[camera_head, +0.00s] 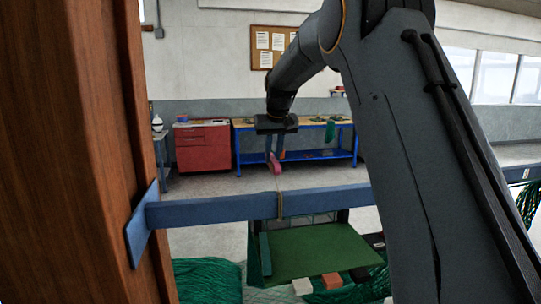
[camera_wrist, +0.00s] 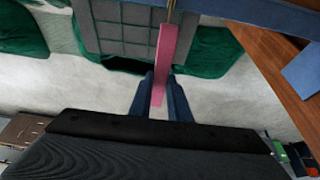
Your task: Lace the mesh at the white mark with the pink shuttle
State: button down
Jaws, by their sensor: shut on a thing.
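My gripper (camera_head: 275,155) hangs down past the middle of the head view, above the blue beam in the picture. It is shut on the pink shuttle (camera_head: 274,166). In the wrist view the shuttle (camera_wrist: 163,55) stands between the two blue-grey fingertips of my gripper (camera_wrist: 160,84) and reaches toward the top edge. Dark green mesh (camera_head: 207,281) lies low in the head view and green mesh also shows in the wrist view (camera_wrist: 210,52). I cannot make out a white mark on the mesh.
A blue beam (camera_head: 210,211) runs across from a wooden post (camera_head: 75,150), with twine (camera_head: 280,205) around it. Below is a green-topped surface (camera_head: 315,250) with a pale block (camera_head: 302,286) and an orange block (camera_head: 332,281). A red cabinet (camera_head: 203,149) and blue workbench (camera_head: 240,150) stand behind.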

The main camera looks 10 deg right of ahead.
jog(key=s+b, duration=0.5)
jog(key=s, duration=1.7)
dwell(0.7)
jog(key=shift+s+a, duration=0.1)
jog(key=shift+s, duration=0.05)
